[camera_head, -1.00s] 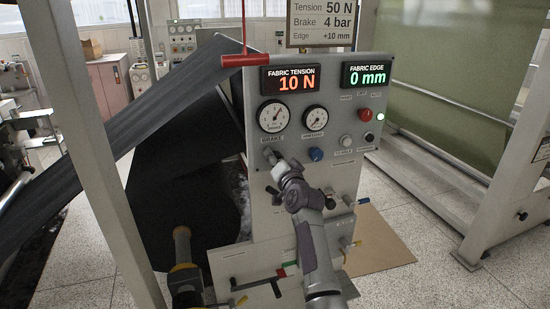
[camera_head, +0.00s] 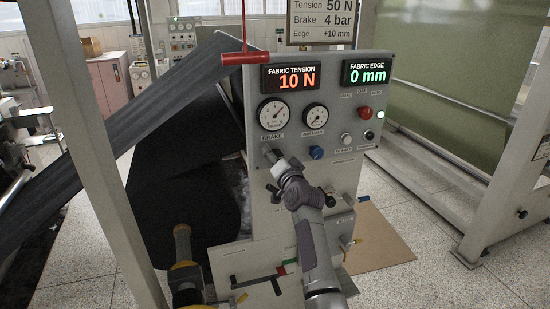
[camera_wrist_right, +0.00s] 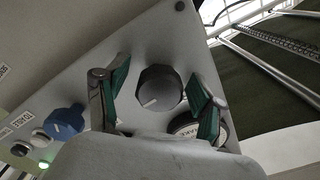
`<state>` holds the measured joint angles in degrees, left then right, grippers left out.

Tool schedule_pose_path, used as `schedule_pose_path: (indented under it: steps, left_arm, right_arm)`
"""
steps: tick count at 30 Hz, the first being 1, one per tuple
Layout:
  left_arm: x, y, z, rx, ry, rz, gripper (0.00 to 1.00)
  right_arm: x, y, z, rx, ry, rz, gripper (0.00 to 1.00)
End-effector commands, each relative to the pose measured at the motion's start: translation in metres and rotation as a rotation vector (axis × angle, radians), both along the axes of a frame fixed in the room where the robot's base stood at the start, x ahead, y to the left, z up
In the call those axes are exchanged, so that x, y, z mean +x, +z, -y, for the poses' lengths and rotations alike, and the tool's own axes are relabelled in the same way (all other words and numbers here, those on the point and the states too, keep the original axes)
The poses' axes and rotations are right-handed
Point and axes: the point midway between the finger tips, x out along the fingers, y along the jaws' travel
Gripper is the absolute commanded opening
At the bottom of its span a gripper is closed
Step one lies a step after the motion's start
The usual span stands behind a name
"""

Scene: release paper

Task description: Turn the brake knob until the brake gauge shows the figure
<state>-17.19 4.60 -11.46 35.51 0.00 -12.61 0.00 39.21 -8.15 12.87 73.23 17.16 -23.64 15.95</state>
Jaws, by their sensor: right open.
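The brake gauge (camera_head: 273,114) is a round white dial on the grey control panel, above the BRAKE label. Its needle points up and to the right, but its figures are too small to read. The black brake knob (camera_wrist_right: 158,87) has a pale pointer line and stands between the fingers of my right gripper (camera_wrist_right: 160,97) in the right wrist view. The green-padded fingers are open, with a gap on each side of the knob. In the head view my right gripper (camera_head: 271,157) covers the knob. The sign (camera_head: 321,21) reads Tension 50 N, Brake 4 bar, Edge +10 mm. My left gripper is not seen.
Displays show fabric tension (camera_head: 290,77) 10 N and fabric edge (camera_head: 366,72) 0 mm. A second gauge (camera_head: 315,116), a blue knob (camera_head: 316,152) and a red button (camera_head: 365,112) are close by. Dark fabric (camera_head: 120,110) runs at the left.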

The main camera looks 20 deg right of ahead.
Motion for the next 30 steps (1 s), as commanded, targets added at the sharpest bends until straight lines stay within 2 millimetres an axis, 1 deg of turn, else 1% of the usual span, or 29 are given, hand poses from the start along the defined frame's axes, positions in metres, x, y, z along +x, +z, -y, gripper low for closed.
schedule_pose_path:
  steps: [5, 8, 15, 18, 22, 30]
  left_arm:
    - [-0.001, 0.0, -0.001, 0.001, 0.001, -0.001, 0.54]
    - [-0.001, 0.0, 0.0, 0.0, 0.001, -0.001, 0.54]
    - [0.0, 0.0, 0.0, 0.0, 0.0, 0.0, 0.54]
    - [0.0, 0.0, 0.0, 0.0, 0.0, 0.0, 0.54]
    - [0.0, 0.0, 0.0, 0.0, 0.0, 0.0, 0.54]
    - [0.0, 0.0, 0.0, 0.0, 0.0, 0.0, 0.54]
  right_arm:
    - [-0.007, 0.0, 0.0, 0.0, -0.001, 0.002, 0.68]
    - [-0.021, 0.0, 0.001, 0.0, -0.001, 0.001, 0.68]
    - [-0.058, -0.001, 0.002, 0.0, -0.001, 0.0, 0.68]
    - [-0.069, -0.001, 0.002, 0.0, -0.001, -0.001, 0.68]
    - [-0.075, 0.0, 0.003, 0.001, 0.0, 0.0, 0.68]
    - [-0.075, 0.0, 0.003, 0.0, 0.0, 0.0, 0.68]
